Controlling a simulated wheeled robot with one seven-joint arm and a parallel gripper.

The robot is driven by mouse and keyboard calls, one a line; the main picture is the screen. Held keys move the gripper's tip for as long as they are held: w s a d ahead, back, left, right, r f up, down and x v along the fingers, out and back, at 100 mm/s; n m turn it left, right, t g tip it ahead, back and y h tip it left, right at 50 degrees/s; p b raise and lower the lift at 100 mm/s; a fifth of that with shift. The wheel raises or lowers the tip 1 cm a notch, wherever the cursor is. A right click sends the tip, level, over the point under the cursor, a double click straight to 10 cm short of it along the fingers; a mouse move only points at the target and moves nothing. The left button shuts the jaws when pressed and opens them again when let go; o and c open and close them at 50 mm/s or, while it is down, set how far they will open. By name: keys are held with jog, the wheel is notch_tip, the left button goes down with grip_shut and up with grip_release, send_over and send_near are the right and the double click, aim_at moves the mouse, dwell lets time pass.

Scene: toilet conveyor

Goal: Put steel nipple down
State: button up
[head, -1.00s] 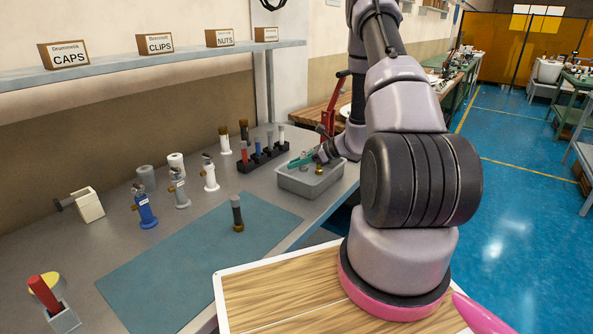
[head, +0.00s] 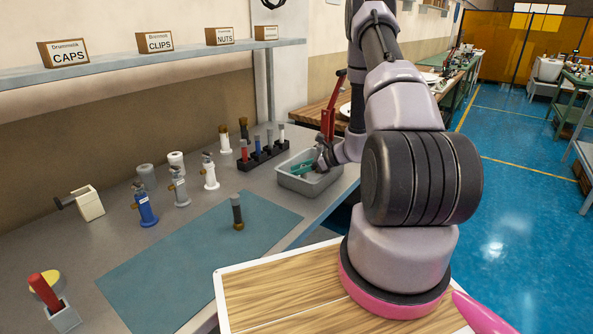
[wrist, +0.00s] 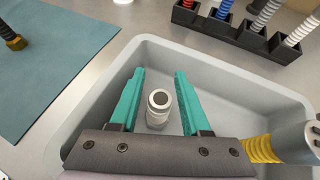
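The steel nipple (wrist: 159,108), a short pale metal cylinder with a dark round top opening, stands in the grey bin (wrist: 80,103) in the wrist view. My gripper (wrist: 160,73) has two teal fingers, one on each side of the nipple, with a visible gap on both sides. The gripper is open and holds nothing. In the head view my gripper (head: 303,168) is down inside the grey bin (head: 306,188), and the nipple cannot be made out clearly there.
A yellow ribbed part with a grey end (wrist: 260,150) lies at the bin's right. A black rack (head: 262,157) with coloured parts stands behind the bin. A dark part with a brass base (head: 237,212) stands on the teal mat (head: 180,265), which is otherwise clear.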

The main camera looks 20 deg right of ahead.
jog(key=shift+s+f, duration=0.1)
jog(key=shift+r, duration=0.3)
jog(key=r+v, duration=0.1)
jog(key=v, duration=1.1)
jog(key=s+a+r+n+g+h, duration=0.1)
jog(key=s+a+r+n+g, duration=0.15)
jog(key=a+r+n, duration=0.55)
jog(key=s+a+r+n+g+h, duration=0.1)
jog(key=s+a+r+n+g, duration=0.15)
jog(key=r, duration=0.85)
jog(key=s+a+r+n+t+h, duration=0.2)
jog(key=s+r+n, duration=0.3)
jog(key=s+r, duration=0.3)
jog(key=s+a+r+n+t+h, duration=0.2)
jog(key=s+r+n+t+h, duration=0.1)
jog(key=s+r, duration=0.5)
jog(key=shift+s+a+n+h, duration=0.35)
jog(key=shift+s+n+h, duration=0.25)
jog(key=shift+s+n, duration=0.55)
jog(key=shift+r, duration=0.1)
